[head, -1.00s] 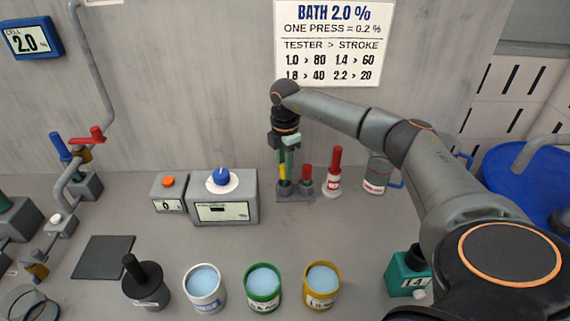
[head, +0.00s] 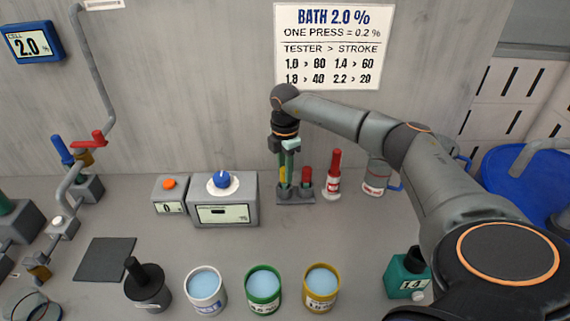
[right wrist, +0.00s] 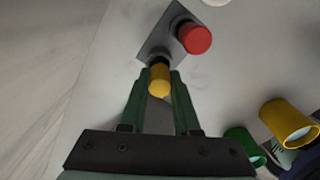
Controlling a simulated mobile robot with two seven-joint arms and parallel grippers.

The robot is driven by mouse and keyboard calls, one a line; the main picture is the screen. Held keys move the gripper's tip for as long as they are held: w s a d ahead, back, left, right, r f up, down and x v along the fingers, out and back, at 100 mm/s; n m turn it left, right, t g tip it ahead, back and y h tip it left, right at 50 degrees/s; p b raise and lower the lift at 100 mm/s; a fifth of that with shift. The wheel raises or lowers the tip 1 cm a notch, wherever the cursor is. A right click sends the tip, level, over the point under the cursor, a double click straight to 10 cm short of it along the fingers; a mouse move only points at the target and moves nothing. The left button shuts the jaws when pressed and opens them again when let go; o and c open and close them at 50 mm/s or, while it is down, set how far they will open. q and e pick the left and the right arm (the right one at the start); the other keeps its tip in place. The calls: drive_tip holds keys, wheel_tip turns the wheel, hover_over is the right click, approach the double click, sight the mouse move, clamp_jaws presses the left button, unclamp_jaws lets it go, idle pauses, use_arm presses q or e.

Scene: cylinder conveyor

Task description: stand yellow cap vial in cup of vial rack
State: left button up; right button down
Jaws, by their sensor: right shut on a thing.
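The yellow cap vial (head: 283,174) is held upright between the green fingers of my right gripper (head: 287,180). In the right wrist view, the yellow cap (right wrist: 160,80) sits between the fingertips (right wrist: 159,76). The grey vial rack (head: 296,200) stands on the bench against the wall. The vial is over the left cup of the rack. Its lower end is hidden by the fingers and the cup, so I cannot tell whether it touches the bottom. A red cap vial (head: 306,174) stands in the other cup. My left gripper is not in view.
A grey box with a blue knob (head: 224,205) is to the left. White, green (head: 263,291) and yellow (head: 320,292) cups stand at the front. The bench between is clear.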

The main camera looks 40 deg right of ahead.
drive_tip(key=c, duration=0.6)
unclamp_jaws()
drive_tip(key=shift+o, duration=0.2)
wheel_tip(320, 180, up, 12)
drive_tip(key=b, duration=0.1)
drive_tip(key=shift+r, duration=0.25)
drive_tip(key=shift+f, duration=0.1)
